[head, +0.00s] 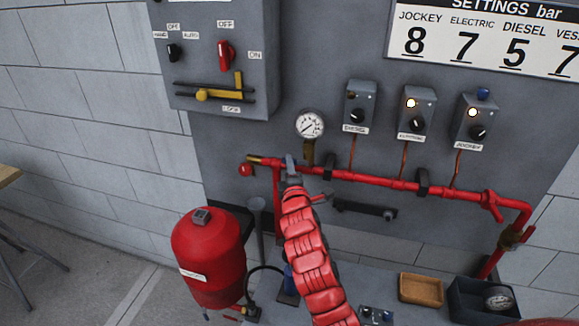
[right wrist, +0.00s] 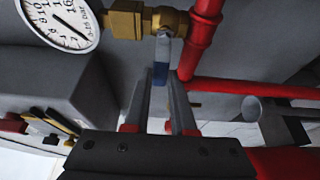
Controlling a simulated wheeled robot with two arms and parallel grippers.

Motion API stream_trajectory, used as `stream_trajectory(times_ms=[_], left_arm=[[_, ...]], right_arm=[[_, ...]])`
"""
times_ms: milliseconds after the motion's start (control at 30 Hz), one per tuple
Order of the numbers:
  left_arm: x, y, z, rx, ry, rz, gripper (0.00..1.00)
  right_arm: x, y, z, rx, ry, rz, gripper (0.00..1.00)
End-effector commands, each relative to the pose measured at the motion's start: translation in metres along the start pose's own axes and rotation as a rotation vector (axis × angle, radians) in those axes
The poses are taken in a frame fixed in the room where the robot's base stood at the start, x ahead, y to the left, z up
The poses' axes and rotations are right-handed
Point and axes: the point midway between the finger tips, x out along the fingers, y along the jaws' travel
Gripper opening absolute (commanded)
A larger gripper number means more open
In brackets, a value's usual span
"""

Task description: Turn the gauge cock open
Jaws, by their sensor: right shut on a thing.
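The round white pressure gauge (head: 309,124) sits above the red pipe and shows at the top left of the right wrist view (right wrist: 60,22). Its brass cock (right wrist: 168,20) joins the gauge to the red pipe; part of the brass also shows in the head view (head: 309,152). The cock's lever (right wrist: 162,50), grey with a blue end, hangs down from the brass body in the right wrist view. My right gripper (right wrist: 160,95) is shut on this lever, with a finger on each side. In the head view my right gripper (head: 291,168) hides the lever. My left gripper is not in view.
The red pipe (head: 380,180) runs along the panel below three small switch boxes. A red tank (head: 208,258) stands at the lower left. A wooden tray (head: 421,290) and a dark bin (head: 470,300) are at the lower right. A grey cabinet (head: 200,90) is upper left.

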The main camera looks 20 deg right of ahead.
Motion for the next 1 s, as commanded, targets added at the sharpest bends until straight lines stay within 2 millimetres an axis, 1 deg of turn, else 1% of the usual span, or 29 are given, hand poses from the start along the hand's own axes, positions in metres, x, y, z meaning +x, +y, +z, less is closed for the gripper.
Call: stream_trajectory(times_ms=[367,467,567,667,767,1000], left_arm=[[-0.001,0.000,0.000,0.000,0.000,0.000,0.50],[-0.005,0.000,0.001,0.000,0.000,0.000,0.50],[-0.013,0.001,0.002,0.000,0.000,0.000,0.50],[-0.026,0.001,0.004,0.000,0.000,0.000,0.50],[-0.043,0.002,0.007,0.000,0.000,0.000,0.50],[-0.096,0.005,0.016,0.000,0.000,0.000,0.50]], right_arm=[[0.000,-0.001,0.000,0.002,0.000,-0.001,0.00],[0.000,-0.002,0.000,0.013,0.000,0.003,0.00],[0.000,-0.003,0.000,0.037,0.000,0.015,0.00],[0.000,-0.002,0.000,0.078,0.000,0.034,0.00],[0.000,-0.002,0.000,0.136,0.000,0.060,0.00],[-0.001,0.003,0.002,0.329,0.002,0.141,0.00]])
